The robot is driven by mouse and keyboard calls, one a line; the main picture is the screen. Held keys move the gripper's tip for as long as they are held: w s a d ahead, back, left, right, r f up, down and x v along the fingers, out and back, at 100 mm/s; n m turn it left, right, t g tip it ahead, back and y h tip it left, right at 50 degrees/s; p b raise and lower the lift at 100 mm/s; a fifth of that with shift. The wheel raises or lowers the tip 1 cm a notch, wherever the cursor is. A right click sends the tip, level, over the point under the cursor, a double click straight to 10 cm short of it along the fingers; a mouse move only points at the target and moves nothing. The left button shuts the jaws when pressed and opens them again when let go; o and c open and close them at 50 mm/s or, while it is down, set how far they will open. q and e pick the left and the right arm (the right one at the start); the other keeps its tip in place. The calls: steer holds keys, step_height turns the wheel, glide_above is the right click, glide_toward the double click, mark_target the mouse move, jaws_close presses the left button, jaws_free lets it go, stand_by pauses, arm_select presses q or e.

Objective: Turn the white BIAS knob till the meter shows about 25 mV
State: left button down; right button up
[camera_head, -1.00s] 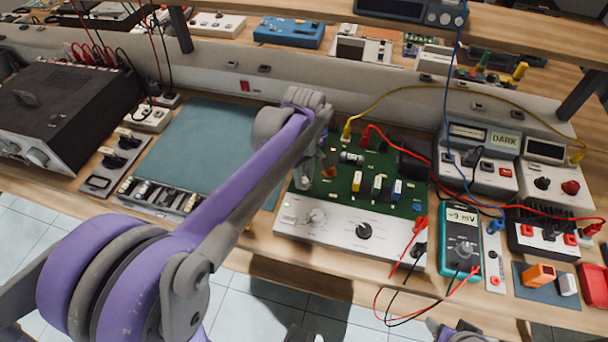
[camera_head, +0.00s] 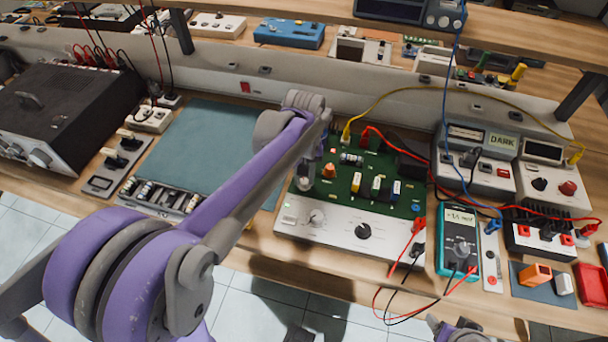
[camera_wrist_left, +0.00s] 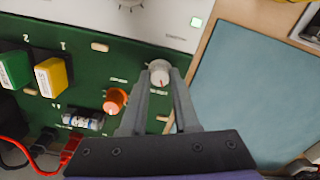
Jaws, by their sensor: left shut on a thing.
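The white BIAS knob (camera_wrist_left: 159,70), with a red mark on its face, stands on the green circuit board (camera_wrist_left: 90,62). My left gripper (camera_wrist_left: 160,82) is shut on this knob, a finger on either side. In the head view the knob (camera_head: 304,184) shows at the board's left edge, below my left gripper (camera_head: 305,176); the fingertips are largely hidden by my arm. The teal-framed meter (camera_head: 460,238) lies right of the board. Its display is small and blurred and seems to read about +14 mV.
An orange knob (camera_wrist_left: 115,101) stands close beside the left gripper. Yellow and green components (camera_wrist_left: 53,76) rise from the board. Red and black leads (camera_head: 405,262) run to the meter. A bare teal mat (camera_head: 215,140) lies left of the board.

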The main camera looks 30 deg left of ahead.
mark_target(304, 181)
arm_select(q)
steer(key=m, duration=0.6)
steer(key=shift+m+p, duration=0.3)
steer(key=m, duration=0.6)
stand_by(0.4)
steer(key=c, duration=0.7)
jaws_free()
steer(key=shift+o, duration=0.2)
step_height(304, 181, up, 11)
steer(key=p, duration=0.1)
steer(key=shift+f, duration=0.1)
